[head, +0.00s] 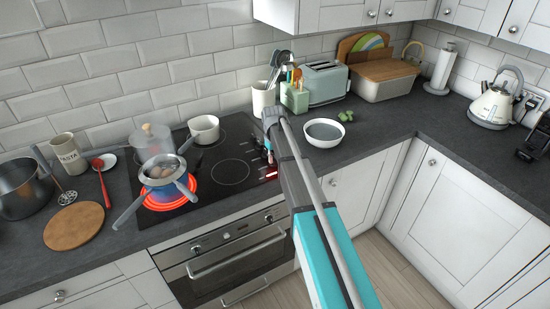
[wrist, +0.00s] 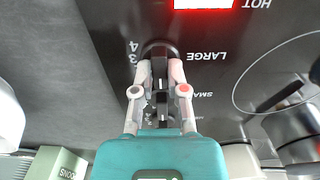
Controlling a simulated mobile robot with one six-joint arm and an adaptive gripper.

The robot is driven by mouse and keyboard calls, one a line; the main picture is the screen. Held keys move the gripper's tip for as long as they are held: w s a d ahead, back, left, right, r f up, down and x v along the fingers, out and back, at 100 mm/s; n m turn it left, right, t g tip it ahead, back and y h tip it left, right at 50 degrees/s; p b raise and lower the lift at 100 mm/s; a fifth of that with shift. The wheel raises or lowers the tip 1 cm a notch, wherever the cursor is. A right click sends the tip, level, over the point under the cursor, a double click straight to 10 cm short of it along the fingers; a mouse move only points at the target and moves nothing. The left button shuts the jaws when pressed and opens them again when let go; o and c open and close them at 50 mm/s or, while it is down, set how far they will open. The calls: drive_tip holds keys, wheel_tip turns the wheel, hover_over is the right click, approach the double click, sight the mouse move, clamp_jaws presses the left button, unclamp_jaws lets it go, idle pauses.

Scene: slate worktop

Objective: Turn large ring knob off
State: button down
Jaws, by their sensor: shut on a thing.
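The large ring knob (wrist: 159,47) is a dark round knob beside the word LARGE and dial numbers in the wrist view. My gripper (wrist: 159,68) is shut on it, with one pale finger on each side. In the head view my gripper (head: 270,146) is at the right edge of the black hob (head: 230,188), and the knob is hidden there. The large ring (head: 148,205) glows red-orange at the front left of the hob. A red HOT light (wrist: 203,3) is lit in the wrist view. The knob's exact setting cannot be told.
A blue pan (head: 168,191) with a sieve and eggs stands over the glowing ring. A white pot (head: 204,129) stands at the back of the hob. A green box (head: 294,98) and toaster (head: 323,83) stand behind.

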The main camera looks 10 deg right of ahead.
drive_tip(key=shift+w, duration=0.2)
drive_tip(key=c, duration=0.7)
unclamp_jaws()
drive_tip(key=shift+o, duration=0.2)
drive_tip(key=shift+s, duration=0.1)
drive_tip(key=s+m, duration=0.3)
drive_tip(key=s, duration=2.6)
drive_tip(key=shift+s+d+m, duration=0.25)
drive_tip(key=shift+m, duration=0.05)
